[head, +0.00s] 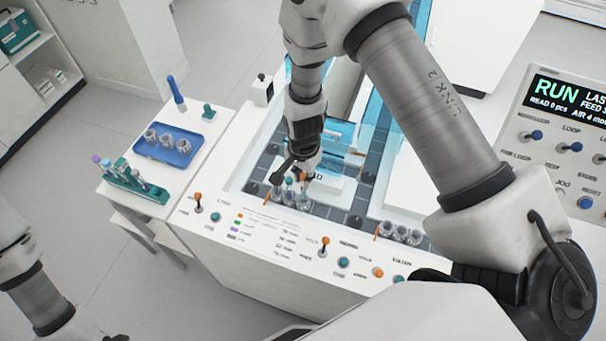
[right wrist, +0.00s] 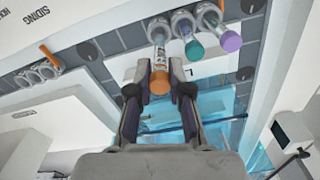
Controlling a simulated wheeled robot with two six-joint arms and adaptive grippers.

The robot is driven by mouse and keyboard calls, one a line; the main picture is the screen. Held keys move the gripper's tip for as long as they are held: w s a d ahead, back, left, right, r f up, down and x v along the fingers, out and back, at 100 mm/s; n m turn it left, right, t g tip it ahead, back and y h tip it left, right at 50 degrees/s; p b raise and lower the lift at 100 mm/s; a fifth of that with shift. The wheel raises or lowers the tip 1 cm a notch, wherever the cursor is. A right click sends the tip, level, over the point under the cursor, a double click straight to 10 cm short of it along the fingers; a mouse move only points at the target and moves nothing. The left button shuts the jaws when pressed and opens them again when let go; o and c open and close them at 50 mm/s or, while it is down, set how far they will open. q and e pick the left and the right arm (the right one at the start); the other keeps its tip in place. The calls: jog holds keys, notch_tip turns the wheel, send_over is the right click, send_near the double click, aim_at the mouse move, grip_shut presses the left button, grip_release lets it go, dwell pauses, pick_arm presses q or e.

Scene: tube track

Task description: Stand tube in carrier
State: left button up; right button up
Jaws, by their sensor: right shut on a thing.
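My right gripper (head: 303,165) is over the track on the machine and is shut on an orange-capped tube. In the right wrist view the fingers (right wrist: 160,85) close around the tube (right wrist: 160,62) near its orange cap. The tube's lower end is at a silver ring-shaped carrier (right wrist: 157,27); I cannot tell how deep it sits. Beside it, a green-capped tube (right wrist: 193,48) and a purple-capped tube (right wrist: 230,41) stand in two more carriers. My left arm is at the lower left of the head view; its gripper is barely visible at the bottom edge.
Several empty carriers (head: 400,234) stand farther right on the track. On the left side table are a blue tray (head: 170,152) with several ring-shaped holders and a green rack (head: 135,184) with tubes. A control panel (head: 565,140) is at the right.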

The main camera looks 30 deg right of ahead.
jog(key=shift+f, duration=0.55)
dwell(0.6)
jog(key=shift+f, duration=0.35)
jog(key=shift+f, duration=0.2)
jog(key=shift+f, duration=0.3)
dwell(0.3)
jog(key=o, duration=0.9)
notch_tip(320, 180, up, 12)
jog(key=shift+a+r, duration=0.1)
